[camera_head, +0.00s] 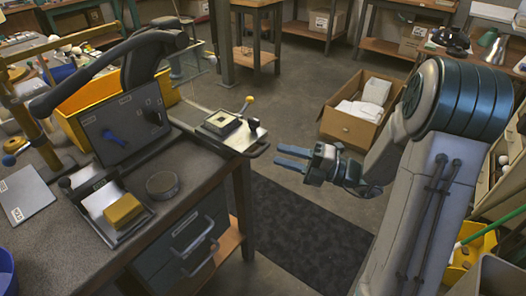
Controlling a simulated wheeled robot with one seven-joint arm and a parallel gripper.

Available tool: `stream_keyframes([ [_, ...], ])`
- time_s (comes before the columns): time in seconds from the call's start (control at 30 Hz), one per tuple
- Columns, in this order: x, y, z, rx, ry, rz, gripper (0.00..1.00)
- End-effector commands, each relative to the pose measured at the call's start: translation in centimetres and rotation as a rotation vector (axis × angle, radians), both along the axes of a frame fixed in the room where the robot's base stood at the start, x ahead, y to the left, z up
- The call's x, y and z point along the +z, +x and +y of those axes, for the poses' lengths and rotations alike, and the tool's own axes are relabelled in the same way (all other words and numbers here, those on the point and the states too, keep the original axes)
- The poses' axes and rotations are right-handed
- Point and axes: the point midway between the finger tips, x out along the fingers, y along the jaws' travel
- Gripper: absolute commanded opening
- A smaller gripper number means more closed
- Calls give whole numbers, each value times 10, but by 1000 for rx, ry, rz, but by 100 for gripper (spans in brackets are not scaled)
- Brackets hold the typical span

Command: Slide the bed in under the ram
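The bed (207,135) looks to be the flat plate with a cream square block on it, drawn out past the right edge of the workbench (95,262). A yellow-tipped lever (248,101) and a dark knob stand at its right end. To its left is a dark machine with a sloped grey panel (112,133) and a thick curved black arm (95,72). I cannot make out the ram clearly. My gripper (287,157) is open and empty, with two blue fingers apart. It is to the right of the bed, over the floor, touching nothing.
A yellow bin (92,97) stands behind the panel. A tray with a yellow block (122,211) and a round dark dish (162,184) lie on the bench. An open cardboard box (346,126) sits on the floor beyond my gripper. The dark floor mat (300,225) is clear.

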Motion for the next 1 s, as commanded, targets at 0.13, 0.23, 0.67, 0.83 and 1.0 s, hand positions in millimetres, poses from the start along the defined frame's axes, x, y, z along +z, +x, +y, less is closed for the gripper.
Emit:
stream_keyframes([
  [0.13, 4, 7, 29, 4, -1, -1, 33],
  [0.23, 6, 11, 43, 3, -1, -2, 33],
  [0.67, 10, 15, 59, 0, -1, -1, 33],
  [0.83, 10, 15, 59, 1, -1, -1, 5],
  [1.0, 10, 15, 59, 1, -1, -1, 0],
])
